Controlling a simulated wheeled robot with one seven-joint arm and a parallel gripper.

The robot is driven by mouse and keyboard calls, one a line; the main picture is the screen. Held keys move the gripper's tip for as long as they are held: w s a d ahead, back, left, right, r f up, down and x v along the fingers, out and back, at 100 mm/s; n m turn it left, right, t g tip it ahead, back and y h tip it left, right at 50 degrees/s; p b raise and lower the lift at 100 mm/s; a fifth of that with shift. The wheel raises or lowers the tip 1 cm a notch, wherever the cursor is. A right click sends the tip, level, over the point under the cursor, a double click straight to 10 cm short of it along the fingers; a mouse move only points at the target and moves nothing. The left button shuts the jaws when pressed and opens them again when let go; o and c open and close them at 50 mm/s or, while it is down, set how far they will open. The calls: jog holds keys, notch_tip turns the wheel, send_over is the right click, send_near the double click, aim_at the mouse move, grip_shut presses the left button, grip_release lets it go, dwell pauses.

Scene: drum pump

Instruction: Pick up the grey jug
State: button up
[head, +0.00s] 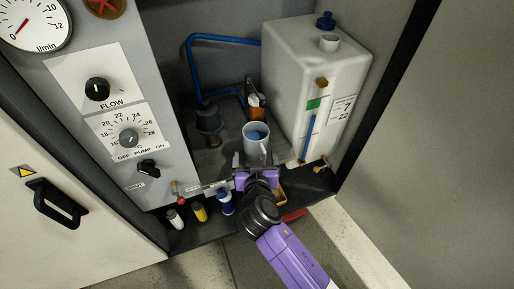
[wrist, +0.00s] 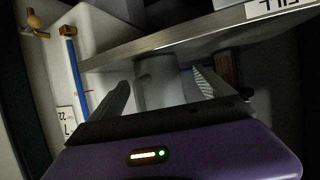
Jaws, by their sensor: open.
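The grey jug (head: 256,133) stands upright inside the cabinet, with blue showing inside its rim and a handle on its right side. My gripper (head: 255,163) is just in front of its lower part, with the fingers spread to either side. In the wrist view my gripper (wrist: 163,92) is open, and the jug (wrist: 158,80) shows as a pale grey shape between the two fingers. No finger clearly touches it. Part of the jug is hidden behind a metal edge in the wrist view.
A large white tank (head: 318,85) with a blue level tube stands close right of the jug. An orange-labelled bottle (head: 256,106) and a dark pump fitting (head: 208,118) are behind and left. A metal edge (wrist: 200,38) crosses the wrist view.

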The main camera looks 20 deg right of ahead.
aim_at(256, 156)
jog(key=x, duration=0.4)
jog(key=shift+d+f+b, duration=0.25)
jog(key=shift+b, duration=0.1)
jog(key=shift+c, duration=0.2)
grip_shut()
jog(key=shift+r, duration=0.2)
